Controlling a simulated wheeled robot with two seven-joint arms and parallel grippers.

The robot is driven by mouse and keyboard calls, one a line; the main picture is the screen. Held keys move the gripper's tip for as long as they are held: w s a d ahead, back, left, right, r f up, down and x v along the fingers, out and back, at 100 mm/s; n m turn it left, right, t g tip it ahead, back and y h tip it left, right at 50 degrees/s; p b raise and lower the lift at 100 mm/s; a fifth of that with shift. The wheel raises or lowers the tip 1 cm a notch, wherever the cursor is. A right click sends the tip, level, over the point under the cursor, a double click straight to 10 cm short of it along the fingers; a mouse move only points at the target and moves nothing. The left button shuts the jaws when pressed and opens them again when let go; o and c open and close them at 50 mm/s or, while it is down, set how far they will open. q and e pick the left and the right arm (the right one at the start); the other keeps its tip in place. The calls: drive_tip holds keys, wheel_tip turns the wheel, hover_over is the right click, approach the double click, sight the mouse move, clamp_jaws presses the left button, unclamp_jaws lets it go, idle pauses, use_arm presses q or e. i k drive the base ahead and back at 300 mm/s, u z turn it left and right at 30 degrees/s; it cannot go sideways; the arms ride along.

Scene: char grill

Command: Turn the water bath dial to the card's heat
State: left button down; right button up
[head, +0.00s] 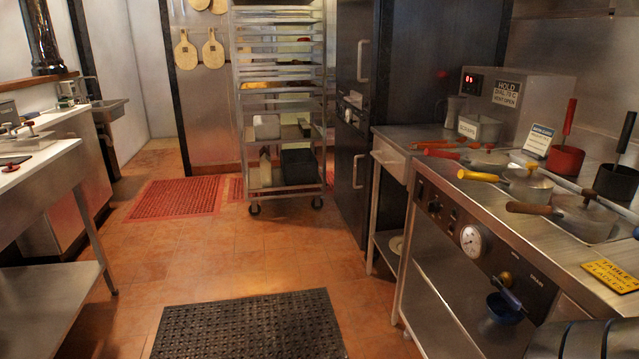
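The steel counter unit (451,222) on the right has pots set into its top. Its front panel carries a round white dial face (474,239) with a needle; its numbers are too small to read. A dark knob (434,207) is to the left of the dial.
A yellow sign (614,273) lies at the right. A black mat (248,326) covers the floor ahead; the aisle is open.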

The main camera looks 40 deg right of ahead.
sight(433, 206)
drive_tip(key=z, duration=0.25)
drive_tip(key=i, duration=2.85)
drive_tip(key=z, duration=1.75)
drive_tip(key=i, duration=1.25)
drive_tip(key=z, duration=1.5)
drive_tip(key=i, duration=0.2)
drive_tip(key=z, duration=0.1)
